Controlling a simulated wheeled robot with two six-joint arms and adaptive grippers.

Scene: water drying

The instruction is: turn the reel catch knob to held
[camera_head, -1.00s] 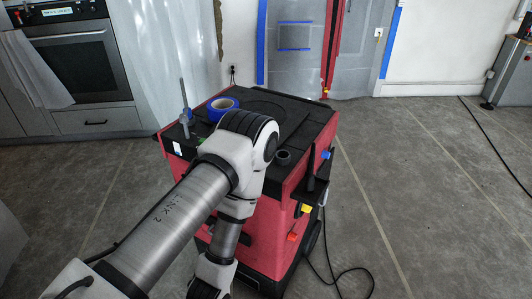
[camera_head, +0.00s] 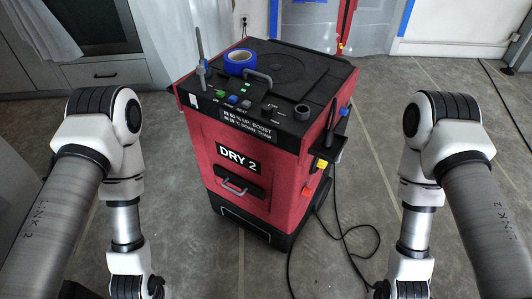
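The red and black drying machine (camera_head: 255,190), marked DRY 2, stands upright in the middle. No label reads as the reel catch, and I cannot tell which part is its knob. On the machine's right side are a blue part (camera_head: 343,112), a yellow part (camera_head: 321,164) and an orange-red part (camera_head: 307,191). Small buttons (camera_head: 233,100) line the front of its top. My arms come down at both sides, apart from the machine. Both grippers are below the picture's edge.
A blue tape roll (camera_head: 239,62) and a grey upright rod (camera_head: 200,48) are on the machine's top. A black cable (camera_head: 345,235) loops on the floor at the right. Grey cabinets (camera_head: 110,70) stand at the back left. Open floor lies around the machine.

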